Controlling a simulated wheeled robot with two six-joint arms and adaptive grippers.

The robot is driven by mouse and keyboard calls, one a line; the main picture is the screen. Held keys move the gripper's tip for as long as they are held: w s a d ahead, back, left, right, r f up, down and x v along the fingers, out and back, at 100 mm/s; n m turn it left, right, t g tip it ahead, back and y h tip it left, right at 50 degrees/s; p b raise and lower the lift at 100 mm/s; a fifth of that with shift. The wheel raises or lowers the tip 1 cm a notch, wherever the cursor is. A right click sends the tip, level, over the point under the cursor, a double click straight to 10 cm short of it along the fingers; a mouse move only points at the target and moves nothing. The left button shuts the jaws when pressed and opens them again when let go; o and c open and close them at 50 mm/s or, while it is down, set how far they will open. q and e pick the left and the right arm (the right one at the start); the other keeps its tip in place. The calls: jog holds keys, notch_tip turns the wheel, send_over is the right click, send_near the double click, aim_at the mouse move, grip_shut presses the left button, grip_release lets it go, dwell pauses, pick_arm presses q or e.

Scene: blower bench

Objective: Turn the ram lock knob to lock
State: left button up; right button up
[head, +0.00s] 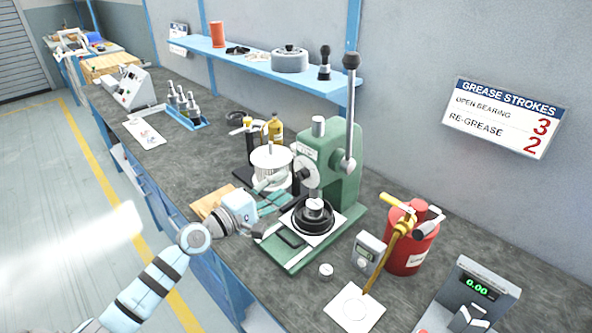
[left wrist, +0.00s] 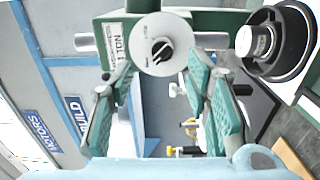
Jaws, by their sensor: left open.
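The green press (head: 345,165) stands on the bench with its long lever upright. A pale round plate (head: 306,173) is on its side facing my left gripper. In the left wrist view the plate (left wrist: 150,30) carries a small dark knob (left wrist: 161,49) at its centre, which I take as the ram lock knob. The markings around it are too small to read. My left gripper (head: 286,188) is open and empty. Its green-padded fingers are spread on either side below the knob in the left wrist view, apart from it. My right gripper is not in view.
A black bearing-like ring (head: 314,216) sits on the press base under the ram. A white pot (head: 272,165) and bottle (head: 276,130) stand close behind my gripper. A red grease canister (head: 408,245) and grey meter (head: 367,249) stand to the right. A blue shelf (head: 260,60) hangs above.

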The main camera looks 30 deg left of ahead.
aim_at(302, 175)
pick_arm(q)
jog(key=x, duration=0.6)
jog(key=shift+f, duration=0.2)
grip_shut()
